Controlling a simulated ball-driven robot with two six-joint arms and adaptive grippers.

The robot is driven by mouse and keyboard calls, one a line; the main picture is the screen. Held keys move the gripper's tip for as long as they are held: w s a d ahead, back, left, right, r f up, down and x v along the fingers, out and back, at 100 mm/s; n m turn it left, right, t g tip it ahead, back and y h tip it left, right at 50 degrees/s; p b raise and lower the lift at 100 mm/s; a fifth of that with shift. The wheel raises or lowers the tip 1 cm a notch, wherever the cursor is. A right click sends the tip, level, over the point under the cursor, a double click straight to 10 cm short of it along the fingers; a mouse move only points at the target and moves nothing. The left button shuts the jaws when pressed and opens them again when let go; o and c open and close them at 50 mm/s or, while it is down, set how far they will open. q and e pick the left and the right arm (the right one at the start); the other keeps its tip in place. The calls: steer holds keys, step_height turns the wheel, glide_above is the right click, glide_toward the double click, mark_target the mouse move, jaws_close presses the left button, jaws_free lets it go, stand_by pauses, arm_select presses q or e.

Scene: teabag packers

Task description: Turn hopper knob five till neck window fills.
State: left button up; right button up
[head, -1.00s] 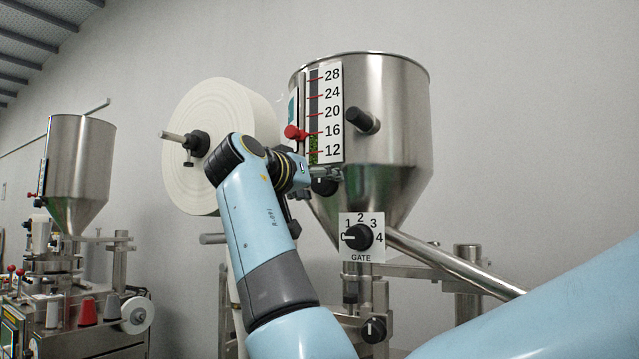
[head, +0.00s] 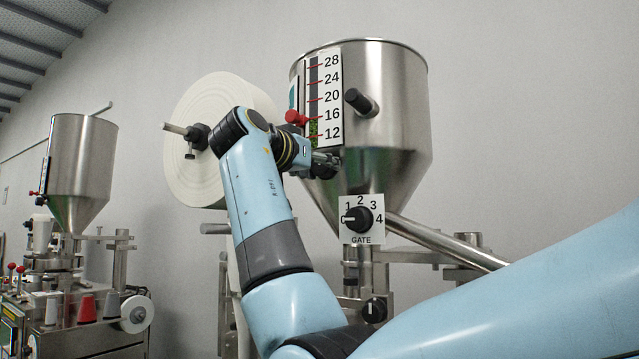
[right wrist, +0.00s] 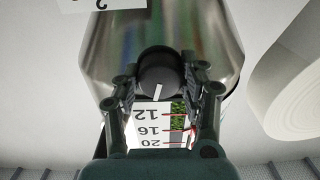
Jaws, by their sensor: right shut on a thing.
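The steel hopper (head: 395,110) has a gauge window (head: 313,100) with a scale from 12 to 28. Green fill (head: 313,130) in the window reaches just under the 16 mark, near a red pointer (head: 297,117). A dark round knob with a white line (right wrist: 160,72) sits just below the scale; in the head view it is mostly hidden by my gripper. My right gripper (head: 326,165) has its two fingers on either side of this knob, shut on it. In the right wrist view, which is upside down, the white line points toward the scale. My left gripper is out of view.
A GATE dial (head: 358,219) below points to 0. A black peg (head: 361,102) sticks out of the hopper's front. A lower knob (head: 374,310) shows mark 1. A large white roll (head: 215,140) stands left, and a second hopper machine (head: 82,170) stands farther left.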

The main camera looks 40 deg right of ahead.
steer(key=m+b, duration=0.2)
steer(key=shift+f+b, duration=0.25)
steer(key=shift+b, duration=0.1)
steer(key=shift+r+m+b, duration=0.15)
steer(key=shift+m+b, duration=0.7)
steer(key=shift+m, duration=0.15)
steer(key=o, duration=1.2)
steer(key=shift+r, duration=0.1)
steer(key=shift+a, duration=0.1)
steer(key=v, duration=0.7)
steer(key=shift+a, duration=0.2)
